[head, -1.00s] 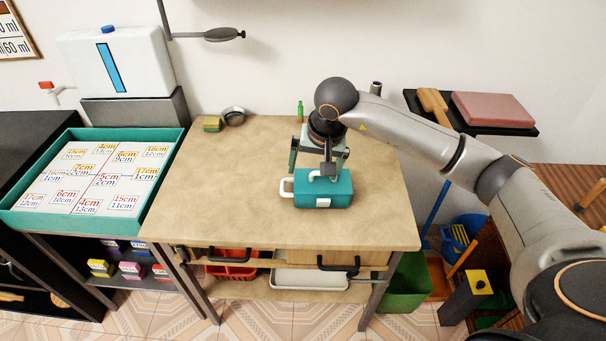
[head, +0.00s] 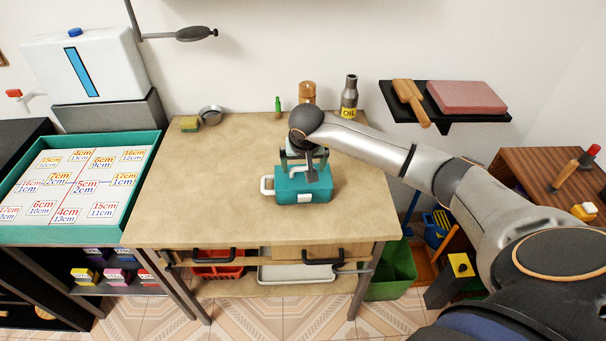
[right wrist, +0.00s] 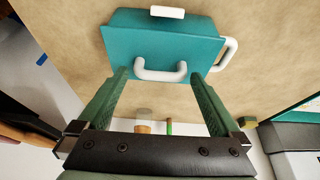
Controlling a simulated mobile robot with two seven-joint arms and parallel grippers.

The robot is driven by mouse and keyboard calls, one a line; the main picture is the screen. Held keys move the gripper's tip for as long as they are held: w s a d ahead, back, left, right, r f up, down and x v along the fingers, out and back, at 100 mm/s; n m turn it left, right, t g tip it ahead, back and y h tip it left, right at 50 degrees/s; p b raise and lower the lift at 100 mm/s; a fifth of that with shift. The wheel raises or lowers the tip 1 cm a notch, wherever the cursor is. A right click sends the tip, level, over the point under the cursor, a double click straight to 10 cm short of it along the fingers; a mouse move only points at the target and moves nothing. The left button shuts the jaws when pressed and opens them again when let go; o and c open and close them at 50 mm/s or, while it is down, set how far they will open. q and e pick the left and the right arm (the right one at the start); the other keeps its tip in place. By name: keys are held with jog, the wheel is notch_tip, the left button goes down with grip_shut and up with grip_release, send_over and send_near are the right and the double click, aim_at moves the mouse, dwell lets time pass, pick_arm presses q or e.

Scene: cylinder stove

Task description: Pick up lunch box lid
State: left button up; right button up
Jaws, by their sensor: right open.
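The teal lunch box (head: 318,191) stands on the wooden worktable, with a white side handle at its left and a white latch on its front. Its lid (right wrist: 185,50) has a white bow handle (right wrist: 160,73) in the right wrist view. I cannot make out the seam between lid and box. My right gripper (head: 305,163) is over the box, pointing down. In the right wrist view its green fingers (right wrist: 160,75) are open, one at each side of the lid handle, with nothing clamped. In the head view the gripper hides part of the lid. My left gripper is not in view.
The worktable (head: 220,200) is mostly clear around the box. A sponge (head: 189,124), a metal bowl (head: 210,114), a green bottle (head: 278,106) and an oil bottle (head: 349,98) stand along its back. A black shelf (head: 455,115) with boards is at the right.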

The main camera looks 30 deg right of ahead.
jog(key=shift+x, duration=0.8)
jog(key=shift+w, duration=0.1)
jog(key=shift+c, duration=0.2)
jog(key=shift+r, duration=0.1)
jog(key=c, duration=1)
jog(key=shift+o, duration=0.2)
jog(key=shift+r, duration=0.15)
